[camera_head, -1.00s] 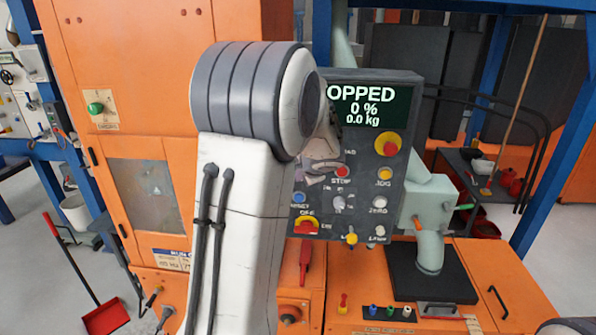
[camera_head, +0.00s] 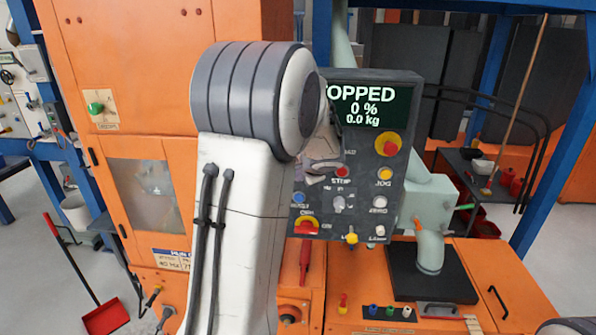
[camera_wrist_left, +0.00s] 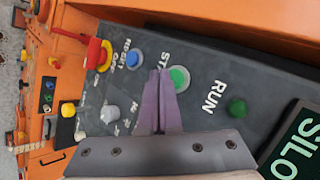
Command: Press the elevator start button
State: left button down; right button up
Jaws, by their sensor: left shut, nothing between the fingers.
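The grey control panel (camera_head: 362,215) faces me in the head view, its screen (camera_head: 375,104) showing "OPPED", 0 % and 0.0 kg. My left arm covers the panel's left part, and the start button cannot be seen there. In the left wrist view, the round green start button (camera_wrist_left: 180,78) sits in a pale ring beside a partly hidden label beginning "ST". My left gripper (camera_wrist_left: 160,74) is shut and empty, its purple fingertips just beside the button's left edge. I cannot tell whether they touch it or the panel. My right gripper is not in view.
Near the start button are a blue reset button (camera_wrist_left: 135,59), a red-and-yellow off switch (camera_wrist_left: 99,55) and a green RUN lamp (camera_wrist_left: 237,107). A red emergency stop (camera_head: 388,145) and red STOP button (camera_head: 342,171) lie right of my arm. Orange machine housing (camera_head: 150,60) surrounds the panel.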

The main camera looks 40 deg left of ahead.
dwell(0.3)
pick_arm(q)
jog(key=shift+w+a, duration=0.2)
jog(key=shift+w, duration=0.2)
jog(key=shift+w+a, duration=0.2)
jog(key=shift+w, duration=0.15)
dwell(0.6)
jog(key=shift+s, duration=0.1)
jog(key=shift+s+d+b, duration=0.45)
jog(key=shift+s+b, duration=0.15)
jog(key=shift+b, duration=0.05)
jog(key=shift+s, duration=0.1)
jog(key=s+d, duration=0.1)
jog(key=s+b, duration=0.1)
jog(key=s+d+b, duration=0.1)
jog(key=s, duration=0.1)
jog(key=shift+d, duration=0.3)
